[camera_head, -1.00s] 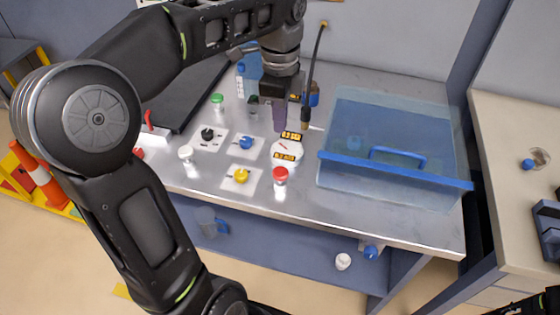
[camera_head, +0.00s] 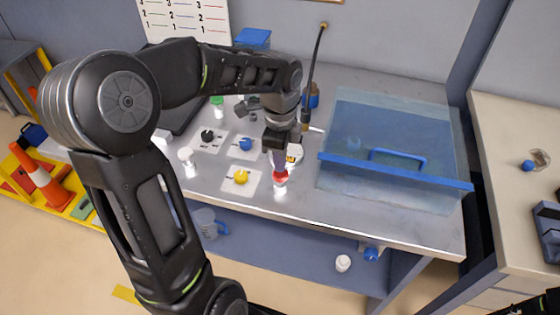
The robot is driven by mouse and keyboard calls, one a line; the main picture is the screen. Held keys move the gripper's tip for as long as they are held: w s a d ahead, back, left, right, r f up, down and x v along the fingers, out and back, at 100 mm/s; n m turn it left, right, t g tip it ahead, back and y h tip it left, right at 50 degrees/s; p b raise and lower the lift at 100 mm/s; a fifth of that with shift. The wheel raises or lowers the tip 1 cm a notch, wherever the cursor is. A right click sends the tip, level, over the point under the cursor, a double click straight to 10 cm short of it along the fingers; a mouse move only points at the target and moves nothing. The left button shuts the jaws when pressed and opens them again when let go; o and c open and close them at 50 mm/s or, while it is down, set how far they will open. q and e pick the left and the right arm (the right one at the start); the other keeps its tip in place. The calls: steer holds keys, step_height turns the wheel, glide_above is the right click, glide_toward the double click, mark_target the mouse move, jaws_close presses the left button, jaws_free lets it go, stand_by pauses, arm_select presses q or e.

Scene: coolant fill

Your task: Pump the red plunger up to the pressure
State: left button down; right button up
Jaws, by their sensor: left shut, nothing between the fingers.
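The red plunger (camera_head: 281,177) stands on its white base near the front edge of the grey bench. My left gripper (camera_head: 279,167) points down right above the plunger's red cap. Its fingers are shut with nothing between them, and the tips look to be at or touching the cap; I cannot tell if they press on it. The gauge (camera_head: 295,153) is just behind the plunger, partly hidden by my gripper, and its reading cannot be made out. My right gripper is not clearly in view; only a dark part of mine shows at the bottom right corner.
Yellow (camera_head: 241,177), blue (camera_head: 246,144) and black (camera_head: 207,135) knobs sit on white plates left of the plunger. A white-capped post (camera_head: 186,155) stands further left. A clear bin with a blue rim (camera_head: 395,177) fills the bench's right side. A black hose (camera_head: 312,70) rises behind.

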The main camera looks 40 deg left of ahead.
mark_target(280, 174)
arm_select(q)
steer(key=shift+f, duration=0.75)
step_height(280, 174, down, 3)
steer(key=shift+b, duration=1.05)
steer(key=shift+s+r, duration=0.1)
steer(key=shift+d, duration=0.1)
